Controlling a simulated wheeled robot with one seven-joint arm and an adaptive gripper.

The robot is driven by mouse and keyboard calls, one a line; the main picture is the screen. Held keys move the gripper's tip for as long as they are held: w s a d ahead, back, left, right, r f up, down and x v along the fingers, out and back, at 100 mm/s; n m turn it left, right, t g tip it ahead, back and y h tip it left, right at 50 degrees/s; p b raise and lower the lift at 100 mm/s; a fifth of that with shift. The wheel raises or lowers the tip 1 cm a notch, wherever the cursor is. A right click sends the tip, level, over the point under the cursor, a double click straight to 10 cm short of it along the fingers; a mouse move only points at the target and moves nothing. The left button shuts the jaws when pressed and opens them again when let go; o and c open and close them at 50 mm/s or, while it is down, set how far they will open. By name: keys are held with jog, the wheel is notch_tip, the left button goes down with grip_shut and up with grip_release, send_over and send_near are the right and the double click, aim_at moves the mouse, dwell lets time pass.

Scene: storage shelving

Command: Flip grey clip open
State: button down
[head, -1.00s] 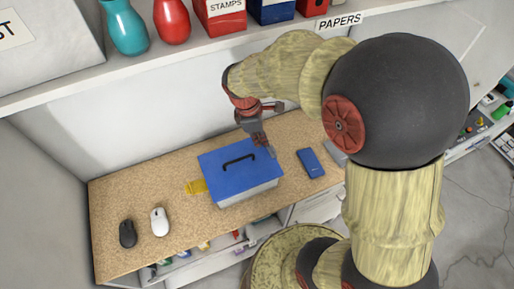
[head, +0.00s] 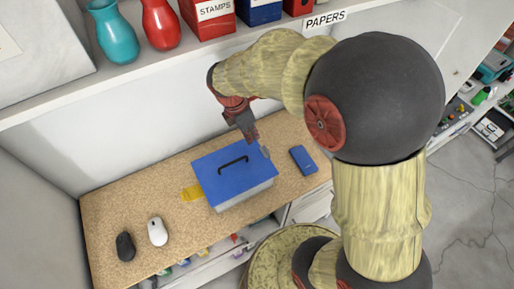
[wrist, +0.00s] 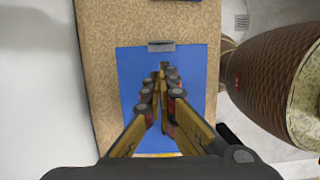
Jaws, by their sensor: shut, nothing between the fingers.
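The grey clip (head: 265,152) is a small piece at the right edge of the blue box lid (head: 215,180) in the head view. In the wrist view the grey clip (wrist: 160,46) is a short bar at the lid's far edge. I cannot tell whether it is up or down. The lid is shut and has a black handle (head: 233,164). My gripper (head: 254,141) is shut and empty, pointing down by the lid's back right corner. In the wrist view its fingertips (wrist: 166,70) meet over the blue lid, just short of the clip, apparently not touching it.
A dark blue flat object (head: 303,160) lies right of the box. A yellow item (head: 191,192) sticks out at its left. A white mouse (head: 158,231) and black mouse (head: 125,246) lie front left. A shelf with vases and boxes runs above; a wall stands behind.

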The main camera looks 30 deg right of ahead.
aim_at(260, 154)
jog(key=x, duration=1)
jog(key=shift+b, duration=0.4)
jog(key=shift+d+r, duration=0.1)
jog(key=shift+d+p, duration=0.1)
jog(key=shift+p, duration=0.45)
jog(key=shift+d+y, duration=0.15)
jog(key=shift+y, duration=0.15)
